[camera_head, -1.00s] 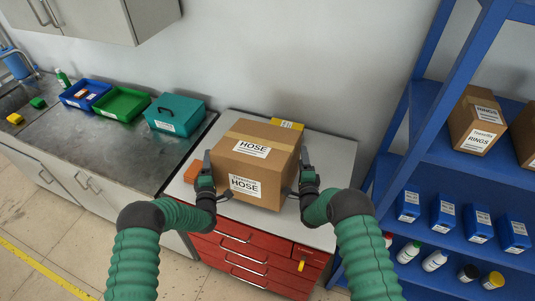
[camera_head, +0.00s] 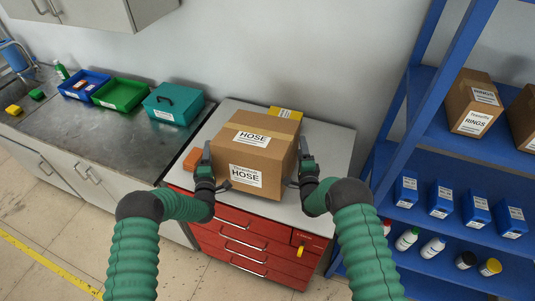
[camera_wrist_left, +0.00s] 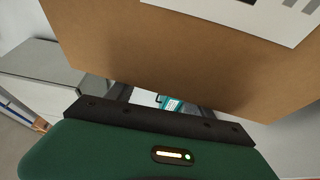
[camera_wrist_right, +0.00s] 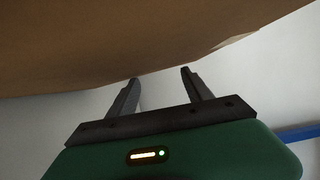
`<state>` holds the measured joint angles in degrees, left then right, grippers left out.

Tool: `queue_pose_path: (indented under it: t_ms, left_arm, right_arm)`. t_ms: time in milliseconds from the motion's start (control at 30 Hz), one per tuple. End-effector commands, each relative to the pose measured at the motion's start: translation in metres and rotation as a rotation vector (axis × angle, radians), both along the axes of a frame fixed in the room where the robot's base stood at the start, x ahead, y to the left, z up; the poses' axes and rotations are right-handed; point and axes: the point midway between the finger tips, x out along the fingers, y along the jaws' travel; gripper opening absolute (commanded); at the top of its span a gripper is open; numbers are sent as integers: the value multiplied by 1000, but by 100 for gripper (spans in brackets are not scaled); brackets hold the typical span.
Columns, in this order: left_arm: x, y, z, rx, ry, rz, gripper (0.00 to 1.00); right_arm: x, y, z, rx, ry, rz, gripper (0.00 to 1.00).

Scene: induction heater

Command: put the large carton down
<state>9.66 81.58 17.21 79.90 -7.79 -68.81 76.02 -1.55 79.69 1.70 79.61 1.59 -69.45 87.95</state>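The large carton (camera_head: 250,158), brown with white HOSE labels, is upright over the grey top (camera_head: 329,147) of a red drawer cabinet. I cannot tell for sure whether its base rests on the top. My left gripper (camera_head: 207,158) is at the carton's left side, and my right gripper (camera_head: 306,166) is at its right side. In the right wrist view, the right gripper's fingers (camera_wrist_right: 160,78) are spread, with the carton (camera_wrist_right: 130,40) close beyond them. In the left wrist view, the left fingers are apart and partly hidden beneath the carton (camera_wrist_left: 180,60). Contact is unclear.
A yellow box (camera_head: 286,114) stands behind the carton and an orange item (camera_head: 192,159) lies to its left. A teal case (camera_head: 173,104), green bin (camera_head: 121,94) and blue bin (camera_head: 84,85) stand on the left counter. A blue shelf (camera_head: 412,150) rises at right.

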Motion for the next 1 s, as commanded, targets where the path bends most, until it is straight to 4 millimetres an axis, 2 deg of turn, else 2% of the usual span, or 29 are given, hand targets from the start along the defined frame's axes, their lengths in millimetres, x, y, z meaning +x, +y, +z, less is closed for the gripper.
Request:
queue_pose_path:
  t_ms: [33, 167, 267, 467, 767, 867, 1000]
  left_arm:
    - [1, 6, 3, 0, -5, 0, 67]
    - [3, 13, 2, 2, -4, 2, 83]
    - [3, 15, 1, 3, -3, 4, 83]
    - [3, 17, 2, 5, -4, 8, 83]
    - [2, 18, 2, 6, -5, 10, 83]
    - [-5, 18, 1, 6, -2, 10, 83]
    - [-33, 18, 1, 5, 0, 10, 83]
  right_arm:
    - [1, -4, 2, 1, -3, 4, 55]
    - [2, -12, 1, 0, -1, 1, 55]
    - [2, -13, 0, -1, 0, -1, 55]
    - [2, -15, 0, -2, 0, -4, 79]
    - [2, -16, 0, -3, 0, -6, 81]
    - [2, -16, 0, -3, 0, -6, 81]
    - [2, -16, 0, -3, 0, -6, 81]
